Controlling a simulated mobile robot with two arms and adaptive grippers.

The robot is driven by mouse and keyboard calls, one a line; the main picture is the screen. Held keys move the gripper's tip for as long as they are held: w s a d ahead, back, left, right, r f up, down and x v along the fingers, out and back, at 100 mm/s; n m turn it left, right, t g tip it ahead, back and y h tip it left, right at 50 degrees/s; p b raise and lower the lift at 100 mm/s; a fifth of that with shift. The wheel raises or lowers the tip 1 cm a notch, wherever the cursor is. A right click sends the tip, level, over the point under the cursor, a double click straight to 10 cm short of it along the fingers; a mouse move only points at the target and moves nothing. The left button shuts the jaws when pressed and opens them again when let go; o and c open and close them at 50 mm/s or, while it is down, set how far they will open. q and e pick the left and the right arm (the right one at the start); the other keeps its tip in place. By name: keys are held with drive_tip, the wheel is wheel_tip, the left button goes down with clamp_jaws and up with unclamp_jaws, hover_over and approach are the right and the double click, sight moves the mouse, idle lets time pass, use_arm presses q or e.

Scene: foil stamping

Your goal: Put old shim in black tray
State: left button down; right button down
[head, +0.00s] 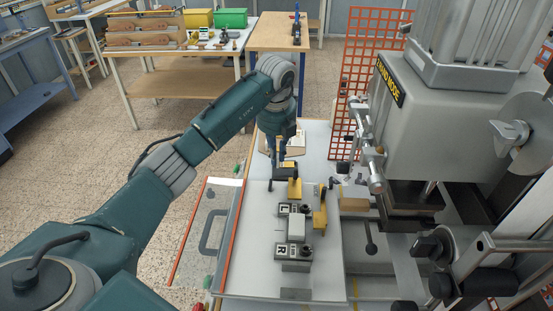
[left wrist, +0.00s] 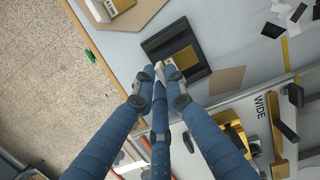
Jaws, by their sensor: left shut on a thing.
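The black tray (left wrist: 160,42) lies on the pale tabletop in the left wrist view, beyond my fingertips. A flat brass-coloured piece (left wrist: 182,61), which looks like the old shim, shows over the tray. My left gripper (left wrist: 168,73) is shut on it at its near edge; whether the piece touches the tray floor I cannot tell. In the head view my left gripper (head: 281,160) points down at the far end of the work table, and the arm and wrist mostly hide the tray there. My right gripper is out of view.
The grey stamping press (head: 440,110) stands at the right. Gauge blocks marked L and R (head: 292,252) and yellow brackets (head: 320,215) sit nearer on the table. A tan card (left wrist: 222,80) lies beside the tray. A clear panel (head: 205,235) edges the left.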

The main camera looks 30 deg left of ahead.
use_arm(q)
wheel_tip(320, 180, down, 2)
drive_tip(key=shift+f+p, duration=0.2)
drive_tip(key=shift+p, duration=0.1)
drive_tip(key=shift+f, duration=0.3)
drive_tip(key=c, duration=1.8)
unclamp_jaws()
drive_tip(key=shift+r, duration=0.3)
drive_tip(key=shift+r+b, duration=0.3)
drive_tip(key=shift+r, duration=0.05)
wheel_tip(320, 180, up, 11)
drive_tip(key=s+b, duration=0.1)
drive_tip(key=b, duration=0.1)
drive_tip(key=shift+s+d, duration=0.35)
drive_tip(key=shift+d, duration=0.05)
